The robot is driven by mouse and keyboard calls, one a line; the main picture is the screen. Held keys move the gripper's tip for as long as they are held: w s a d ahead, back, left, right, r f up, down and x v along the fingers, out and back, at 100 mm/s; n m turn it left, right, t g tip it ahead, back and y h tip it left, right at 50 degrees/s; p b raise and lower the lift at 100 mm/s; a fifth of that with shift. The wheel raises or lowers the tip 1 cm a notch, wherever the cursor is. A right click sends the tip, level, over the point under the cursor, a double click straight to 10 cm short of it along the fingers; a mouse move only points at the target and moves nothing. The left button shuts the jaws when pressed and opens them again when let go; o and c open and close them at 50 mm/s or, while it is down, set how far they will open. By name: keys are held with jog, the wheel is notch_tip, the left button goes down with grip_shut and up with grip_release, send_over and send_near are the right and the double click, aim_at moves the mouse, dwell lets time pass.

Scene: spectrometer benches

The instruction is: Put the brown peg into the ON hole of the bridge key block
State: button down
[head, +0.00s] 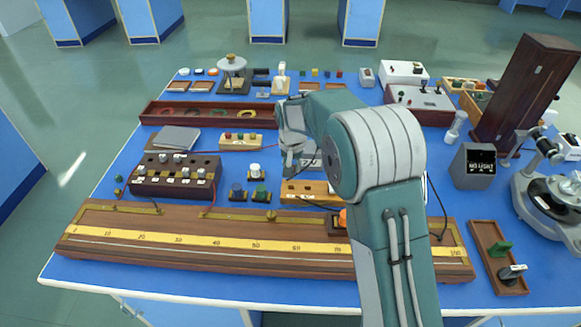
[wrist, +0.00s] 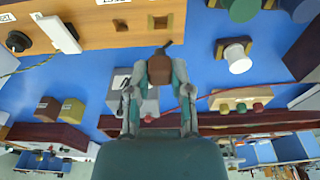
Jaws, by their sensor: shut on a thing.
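The brown peg (wrist: 158,68) is held between the fingertips of my gripper (wrist: 159,80) in the wrist view, with a thin dark tip pointing toward the block. The gripper also shows in the head view (head: 292,153), where the peg cannot be made out. The tan wooden block (wrist: 90,30), which looks like the bridge key block, lies just ahead of the peg. Its top has a square hole (wrist: 160,22), a smaller opening (wrist: 119,25) and white labels, too cut off to read. The peg appears apart from the block. In the head view the block (head: 300,190) is partly behind my arm.
A long wooden metre bridge (head: 190,255) lies along the front. A dark resistance box (head: 150,188) stands left, and a white-topped knob (wrist: 237,58) sits beside the block. A tan terminal strip (head: 228,148) and a long tray (head: 200,113) lie farther back. Instruments crowd the right.

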aim_at(291, 182)
jog(key=shift+d+f, duration=0.25)
jog(key=shift+f, duration=0.05)
jog(key=shift+a+f, duration=0.3)
jog(key=shift+f, duration=0.3)
jog(key=shift+a+f, duration=0.25)
jog(key=shift+f, duration=0.3)
jog(key=shift+d+f, duration=0.35)
jog(key=shift+f, duration=0.45)
jog(key=shift+a+f, duration=0.2)
jog(key=shift+f, duration=0.85)
jog(key=shift+c, duration=2.3)
grip_release()
